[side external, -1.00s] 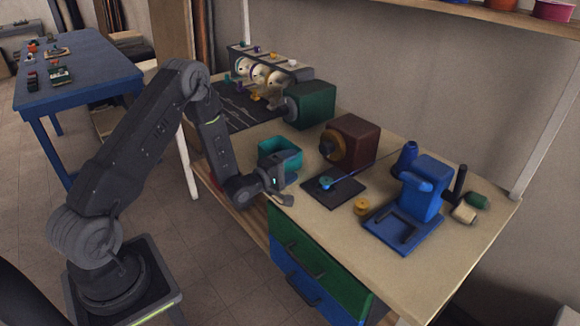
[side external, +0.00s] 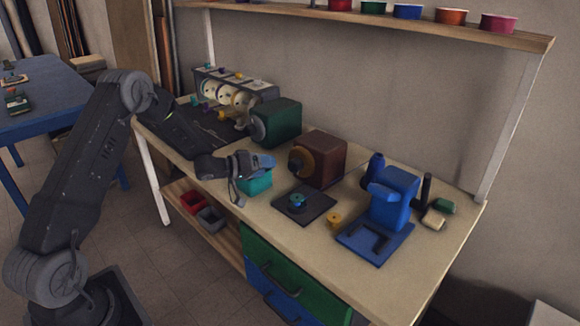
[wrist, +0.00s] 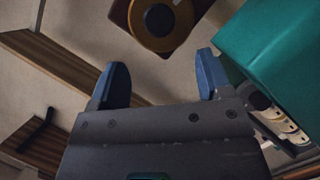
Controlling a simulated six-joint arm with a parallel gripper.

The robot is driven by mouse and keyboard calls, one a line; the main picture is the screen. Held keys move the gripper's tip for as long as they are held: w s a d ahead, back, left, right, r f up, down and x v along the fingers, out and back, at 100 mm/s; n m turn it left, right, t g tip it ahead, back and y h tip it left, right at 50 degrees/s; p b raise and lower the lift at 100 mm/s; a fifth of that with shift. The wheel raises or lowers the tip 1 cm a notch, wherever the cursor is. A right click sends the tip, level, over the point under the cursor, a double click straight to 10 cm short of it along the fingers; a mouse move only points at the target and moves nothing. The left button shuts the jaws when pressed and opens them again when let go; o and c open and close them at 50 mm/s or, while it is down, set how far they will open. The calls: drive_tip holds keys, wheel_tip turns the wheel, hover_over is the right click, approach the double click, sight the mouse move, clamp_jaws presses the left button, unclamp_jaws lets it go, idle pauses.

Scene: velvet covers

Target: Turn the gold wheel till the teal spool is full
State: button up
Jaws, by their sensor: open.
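The gold wheel (side external: 299,161) is on the left face of a brown box (side external: 322,158) in the side view. It also shows at the top of the wrist view (wrist: 158,18), ahead of and between my fingers. The teal spool (side external: 297,202) stands on a dark square pad (side external: 318,209) in front of the box; how full it is is too small to tell. My gripper (side external: 268,163) is open and empty, above the teal bin (side external: 257,185) and left of the wheel. Its two blue fingers stand apart in the wrist view (wrist: 161,80), not touching the wheel.
A yellow spool (side external: 334,219) and a blue machine (side external: 389,200) stand to the right. Several bowls line the shelf (side external: 400,24). The bench front is clear.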

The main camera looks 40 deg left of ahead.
sight(290, 166)
drive_tip(key=x, duration=0.9)
drive_tip(key=shift+w+d+f, duration=0.1)
drive_tip(key=shift+w, duration=0.1)
drive_tip(key=c, duration=0.9)
